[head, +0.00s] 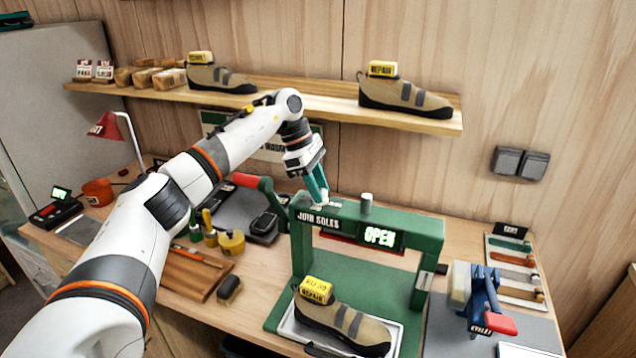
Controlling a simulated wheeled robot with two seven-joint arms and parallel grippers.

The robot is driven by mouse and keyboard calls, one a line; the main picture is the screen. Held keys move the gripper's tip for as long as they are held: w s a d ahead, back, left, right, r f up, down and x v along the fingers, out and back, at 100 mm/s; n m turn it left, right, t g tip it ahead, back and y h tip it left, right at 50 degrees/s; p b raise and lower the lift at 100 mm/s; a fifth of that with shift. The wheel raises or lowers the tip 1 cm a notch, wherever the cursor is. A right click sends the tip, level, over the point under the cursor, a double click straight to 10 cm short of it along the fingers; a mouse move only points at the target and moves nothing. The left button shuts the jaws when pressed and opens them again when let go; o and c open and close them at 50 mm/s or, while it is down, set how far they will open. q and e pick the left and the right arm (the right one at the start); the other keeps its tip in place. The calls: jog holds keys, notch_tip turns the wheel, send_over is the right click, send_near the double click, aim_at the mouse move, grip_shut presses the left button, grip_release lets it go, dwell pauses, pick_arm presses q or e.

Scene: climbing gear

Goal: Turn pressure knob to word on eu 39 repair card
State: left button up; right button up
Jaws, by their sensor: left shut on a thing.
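A green press (436,228) stands on the bench, marked "JOIN SOLES", with a lit "OPEN" display (380,237). Two pale knobs stand on its top beam: a left knob (324,199) and a right knob (366,203). My left gripper (321,193) points down at the left knob, with its teal fingers shut on it. Any words around that knob are too small to read. A tan shoe (355,325) with a yellow repair card (316,290) sits in the press. Two more shoes with yellow cards (382,69) stand on the shelf; sizes are unreadable. My right gripper is out of view.
The wooden shelf (440,124) runs behind the press. A blue clamp-like tool (484,298) and a tray of tools (490,240) lie to the right. Yellow pots (231,242), a brush (229,289) and a wooden board (180,279) lie to the left.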

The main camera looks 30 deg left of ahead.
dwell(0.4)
pick_arm(q)
jog(key=o, duration=1)
jog(key=shift+a+r, duration=0.1)
jog(key=shift+r, duration=0.05)
jog(key=shift+a+r, duration=0.15)
jog(key=shift+r, duration=0.15)
jog(key=b+v, duration=0.2)
jog(key=v, duration=0.9)
jog(key=shift+r, duration=0.1)
